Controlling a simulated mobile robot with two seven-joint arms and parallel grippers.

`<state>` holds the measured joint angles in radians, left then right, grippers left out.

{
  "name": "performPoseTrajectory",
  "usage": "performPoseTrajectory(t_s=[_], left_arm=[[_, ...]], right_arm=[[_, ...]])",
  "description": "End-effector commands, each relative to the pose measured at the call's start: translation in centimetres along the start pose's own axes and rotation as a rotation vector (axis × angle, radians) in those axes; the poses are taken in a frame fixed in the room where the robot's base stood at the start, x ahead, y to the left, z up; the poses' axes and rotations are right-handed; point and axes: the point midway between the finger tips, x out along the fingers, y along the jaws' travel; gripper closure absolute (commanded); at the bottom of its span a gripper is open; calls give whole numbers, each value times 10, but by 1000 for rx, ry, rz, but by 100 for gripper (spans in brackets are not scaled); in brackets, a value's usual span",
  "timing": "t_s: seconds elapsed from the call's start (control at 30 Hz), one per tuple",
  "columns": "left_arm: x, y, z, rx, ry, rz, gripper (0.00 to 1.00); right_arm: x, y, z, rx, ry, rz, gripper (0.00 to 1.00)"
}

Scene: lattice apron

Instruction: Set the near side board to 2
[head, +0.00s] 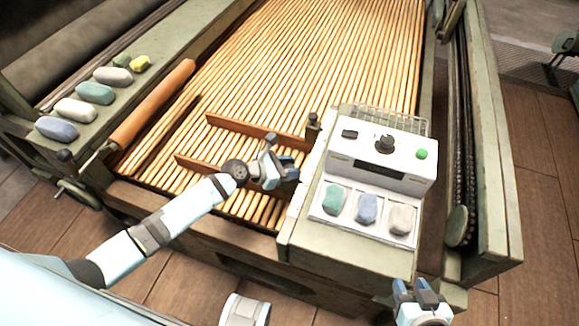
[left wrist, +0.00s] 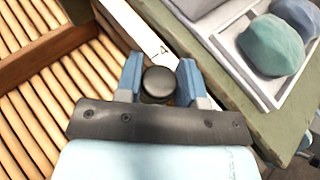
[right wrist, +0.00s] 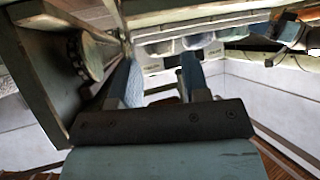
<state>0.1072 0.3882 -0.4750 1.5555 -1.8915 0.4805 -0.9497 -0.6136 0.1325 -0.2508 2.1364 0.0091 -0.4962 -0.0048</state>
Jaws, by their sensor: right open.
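The near side board (head: 200,165) is a brown strip lying across the wooden slats, its right end hidden behind my left gripper. A black round knob (left wrist: 158,80) stands beside the white scale strip (left wrist: 140,32) in the left wrist view. My left gripper (head: 280,160) has one finger on each side of this knob, appearing to touch it. A mark shows on the strip, but I cannot read the board's setting. My right gripper (head: 418,287) is open and empty in front of the machine, low and right of the console.
The far side board (head: 255,130) ends at another black knob (head: 313,122). The white console (head: 385,155) has a dial and green button, with a tray (head: 340,218) of three coloured lumps before it. An orange roller (head: 150,105) and several lumps lie at left.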

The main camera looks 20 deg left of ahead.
Motion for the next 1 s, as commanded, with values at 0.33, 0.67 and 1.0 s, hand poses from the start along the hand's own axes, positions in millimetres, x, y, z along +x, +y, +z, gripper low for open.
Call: performPoseTrajectory(t_s=[0.33,0.67,1.0], left_arm=[[-18,-18,-5,-1,4,-1,100],[-26,-28,-11,0,0,0,100],[-26,-28,-11,0,0,0,43]], right_arm=[[-7,-1,-10,7,-3,-2,57],[-4,0,0,15,-26,0,57],[-4,1,-4,15,-18,1,57]])
